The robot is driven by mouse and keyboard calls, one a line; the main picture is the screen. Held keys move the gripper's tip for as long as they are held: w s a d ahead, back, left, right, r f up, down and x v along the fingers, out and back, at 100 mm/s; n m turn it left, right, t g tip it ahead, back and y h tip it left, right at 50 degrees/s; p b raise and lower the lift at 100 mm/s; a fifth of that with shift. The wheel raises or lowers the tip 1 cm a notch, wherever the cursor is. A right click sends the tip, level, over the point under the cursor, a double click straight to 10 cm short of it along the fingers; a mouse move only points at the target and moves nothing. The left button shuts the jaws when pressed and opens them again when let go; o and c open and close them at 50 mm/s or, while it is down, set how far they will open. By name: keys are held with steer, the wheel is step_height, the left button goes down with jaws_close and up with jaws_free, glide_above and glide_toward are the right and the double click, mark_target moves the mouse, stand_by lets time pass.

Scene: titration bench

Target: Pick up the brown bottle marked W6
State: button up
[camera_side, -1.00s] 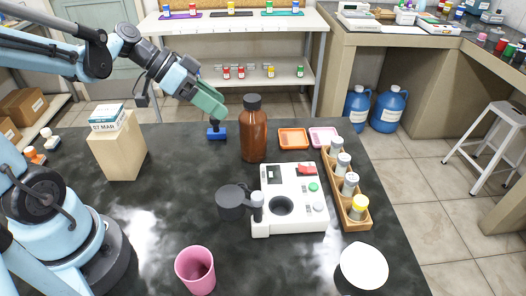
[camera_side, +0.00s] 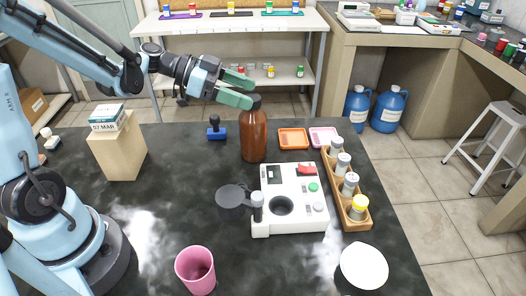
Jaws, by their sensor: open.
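A brown bottle (camera_side: 253,136) with a dark cap stands upright on the black bench, behind the white instrument. I cannot read any marking on it in this view. My gripper (camera_side: 252,93) has green fingers and is open. It points right, with the fingertips at the height of the bottle's cap. The near finger overlaps the left part of the cap in the picture; I cannot tell whether it touches. The bottle's body is clear to see.
The white instrument (camera_side: 290,215) stands in front of the bottle. A blue-based stamp (camera_side: 216,132) and a wooden block (camera_side: 118,150) are to the left. A pink cup (camera_side: 195,270) stands in front.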

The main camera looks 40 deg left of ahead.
mark_target(253, 129)
steer(key=x, duration=0.5)
steer(key=shift+s+f, duration=0.15)
steer(key=shift+f, duration=0.1)
steer(key=shift+c, duration=0.3)
jaws_close()
steer(key=shift+r, duration=0.1)
